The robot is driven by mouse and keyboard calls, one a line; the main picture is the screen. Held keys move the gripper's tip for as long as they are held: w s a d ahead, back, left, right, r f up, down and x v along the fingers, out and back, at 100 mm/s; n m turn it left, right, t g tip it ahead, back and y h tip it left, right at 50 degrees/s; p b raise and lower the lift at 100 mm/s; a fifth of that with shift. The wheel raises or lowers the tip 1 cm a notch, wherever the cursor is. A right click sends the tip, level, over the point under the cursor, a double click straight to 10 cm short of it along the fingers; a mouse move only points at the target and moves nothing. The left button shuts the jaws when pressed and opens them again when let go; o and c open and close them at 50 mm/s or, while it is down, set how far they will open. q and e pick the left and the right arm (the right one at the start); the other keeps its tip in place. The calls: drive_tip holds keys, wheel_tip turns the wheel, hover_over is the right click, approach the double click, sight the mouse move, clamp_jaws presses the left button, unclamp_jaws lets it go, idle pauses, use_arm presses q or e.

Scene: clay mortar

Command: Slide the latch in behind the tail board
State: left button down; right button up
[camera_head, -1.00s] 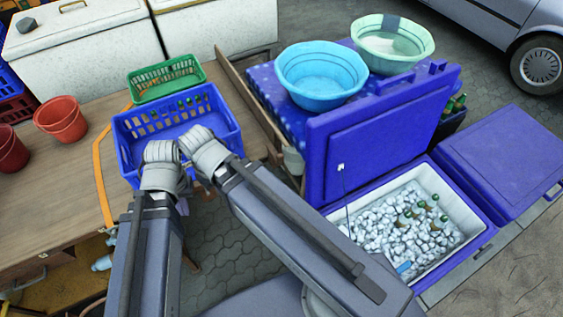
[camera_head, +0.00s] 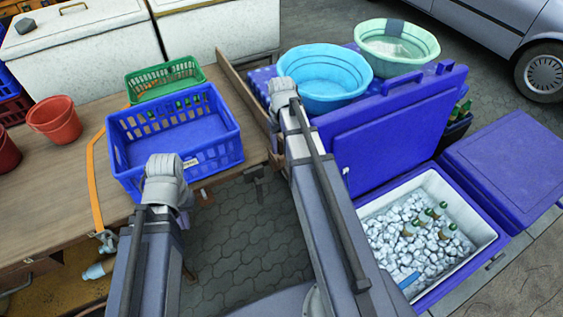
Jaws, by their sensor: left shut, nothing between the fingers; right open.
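The likely tail board (camera_head: 246,104) is an upright wooden board along the right end of the wooden cart bed. I cannot clearly pick out the latch; a small dark metal fitting (camera_head: 258,176) hangs below the bed's front right corner. My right gripper (camera_head: 283,88) is at the board's right side, by the blue basin; its open fingers are mostly hidden behind its wrist. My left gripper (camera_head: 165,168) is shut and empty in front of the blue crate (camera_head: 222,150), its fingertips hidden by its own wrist. I cannot tell whether either gripper touches anything.
A green basket (camera_head: 160,80) and red pots (camera_head: 55,120) share the cart bed (camera_head: 60,185). An orange strap (camera_head: 95,185) crosses it. Blue and green basins (camera_head: 322,75) (camera_head: 397,45) stand right of the board. An open blue cooler (camera_head: 490,240) holds ice and bottles.

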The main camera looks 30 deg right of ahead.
sight(281, 157)
drive_tip(key=shift+f+b, duration=3.9)
drive_tip(key=shift+c, duration=0.3)
clamp_jaws()
